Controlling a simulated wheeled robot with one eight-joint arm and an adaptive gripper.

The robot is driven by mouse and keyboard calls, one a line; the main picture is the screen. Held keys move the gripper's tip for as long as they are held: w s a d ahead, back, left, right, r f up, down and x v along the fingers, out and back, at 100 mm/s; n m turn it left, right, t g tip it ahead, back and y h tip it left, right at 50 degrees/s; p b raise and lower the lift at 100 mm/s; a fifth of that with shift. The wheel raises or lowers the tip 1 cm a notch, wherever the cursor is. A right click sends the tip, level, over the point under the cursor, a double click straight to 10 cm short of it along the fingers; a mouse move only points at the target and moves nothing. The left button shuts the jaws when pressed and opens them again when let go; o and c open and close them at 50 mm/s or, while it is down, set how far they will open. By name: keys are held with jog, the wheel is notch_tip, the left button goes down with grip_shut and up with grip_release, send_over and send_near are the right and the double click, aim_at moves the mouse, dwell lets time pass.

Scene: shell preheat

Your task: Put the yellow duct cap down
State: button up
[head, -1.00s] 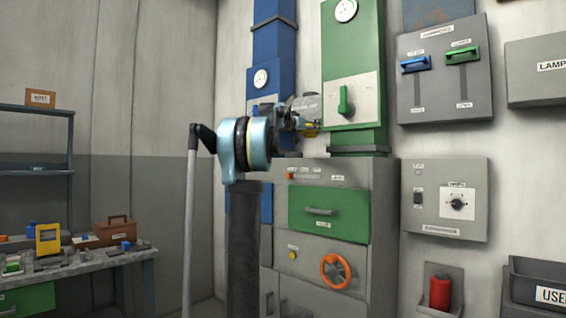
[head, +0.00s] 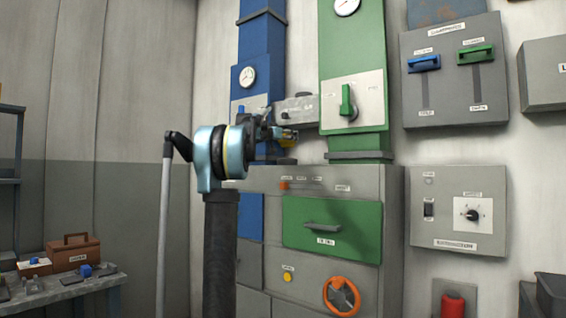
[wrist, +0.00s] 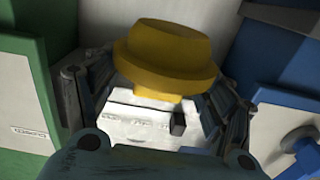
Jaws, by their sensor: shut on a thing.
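The yellow duct cap (wrist: 165,55) fills the upper middle of the wrist view, a round stepped cap with a wide rim. My gripper (wrist: 145,100) is shut on it, with fingers on both sides of its lower part. In the head view my gripper (head: 287,135) is in front of the cabinet's upper part, between the blue duct and the green duct. Only a small bit of yellow shows there, so the cap is mostly hidden by my arm. I cannot tell whether the cap touches anything below it.
The blue duct (head: 262,50) and green duct (head: 352,50) rise behind my gripper. A grey cabinet (head: 390,210) with a green drawer (head: 332,220) and orange handwheel (head: 341,282) stands below. A workbench (head: 70,290) is at lower left. Wall boxes (head: 455,75) are on the right.

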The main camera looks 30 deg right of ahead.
notch_tip(320, 180, down, 8)
jog(key=shift+r, duration=0.1)
jog(key=shift+c, duration=0.6)
jog(key=o, duration=1.3)
jog(key=v, duration=1.2)
jog(key=shift+s, duration=0.1)
